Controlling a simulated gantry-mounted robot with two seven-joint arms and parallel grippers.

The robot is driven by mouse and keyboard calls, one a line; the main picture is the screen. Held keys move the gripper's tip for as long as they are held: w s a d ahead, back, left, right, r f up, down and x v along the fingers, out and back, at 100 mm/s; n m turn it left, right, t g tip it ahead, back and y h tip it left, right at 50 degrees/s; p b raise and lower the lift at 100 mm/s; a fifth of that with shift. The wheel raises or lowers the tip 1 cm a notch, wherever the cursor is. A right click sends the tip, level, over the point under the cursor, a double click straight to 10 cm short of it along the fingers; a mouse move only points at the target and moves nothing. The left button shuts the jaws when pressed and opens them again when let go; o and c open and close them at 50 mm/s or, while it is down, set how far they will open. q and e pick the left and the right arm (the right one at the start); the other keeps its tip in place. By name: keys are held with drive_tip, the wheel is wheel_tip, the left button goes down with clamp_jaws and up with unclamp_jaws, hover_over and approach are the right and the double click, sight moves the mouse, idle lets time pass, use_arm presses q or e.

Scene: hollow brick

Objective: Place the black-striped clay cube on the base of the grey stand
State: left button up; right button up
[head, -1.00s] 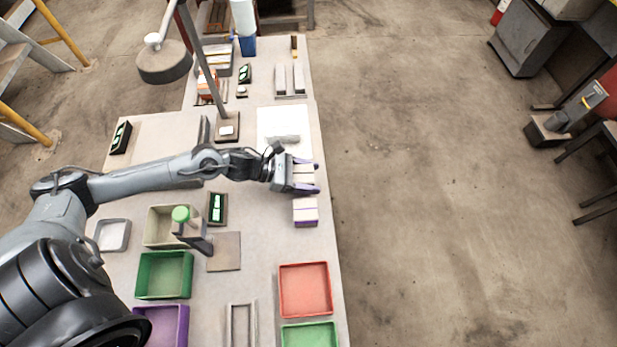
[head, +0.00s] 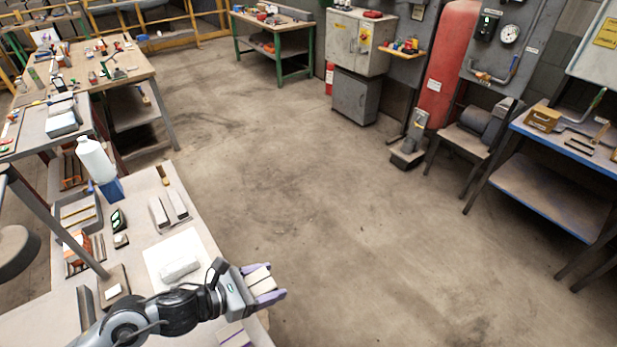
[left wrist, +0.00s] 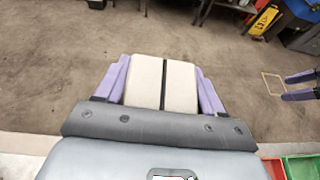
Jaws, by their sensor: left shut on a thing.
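The black-striped clay cube (head: 257,278) is pale, with a thin dark stripe down its middle in the left wrist view (left wrist: 147,84). My left gripper (head: 270,286) is shut on it, one purple finger on each side, near the table's right edge. In the left wrist view the fingers (left wrist: 162,88) flank the cube. Two purple fingers of my right gripper (left wrist: 290,87) show apart at that view's right edge, with nothing seen between them. A dark post rises from a small base (head: 116,285) at left; I cannot tell whether this is the grey stand.
A white sheet (head: 176,258) with a grey piece, grey bars (head: 168,208) and a white bottle (head: 95,160) stand farther back. Open floor lies to the right.

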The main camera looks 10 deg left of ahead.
use_arm(q)
drive_tip(key=r, duration=0.1)
drive_tip(key=w+r+n+t+y, duration=0.1)
drive_tip(key=w+r+n, duration=0.1)
drive_tip(key=r, duration=0.1)
drive_tip(key=shift+a+t+y, duration=0.2)
drive_tip(key=shift+t+y, duration=0.2)
drive_tip(key=w+a+r+n+t+y, duration=0.1)
drive_tip(key=w+a+n+t+y, duration=0.1)
drive_tip(key=a+n+y, duration=0.25)
wheel_tip(320, 180, up, 18)
drive_tip(key=n+y+p, duration=0.3)
drive_tip(key=y+p, duration=0.1)
drive_tip(key=p, duration=2.8)
hover_over(266, 270)
drive_tip(key=s+a, duration=0.5)
drive_tip(key=shift+a+t+h, duration=0.15)
drive_tip(key=shift+t+h, duration=0.1)
drive_tip(key=shift+t, duration=0.05)
drive_tip(key=shift+f, duration=0.1)
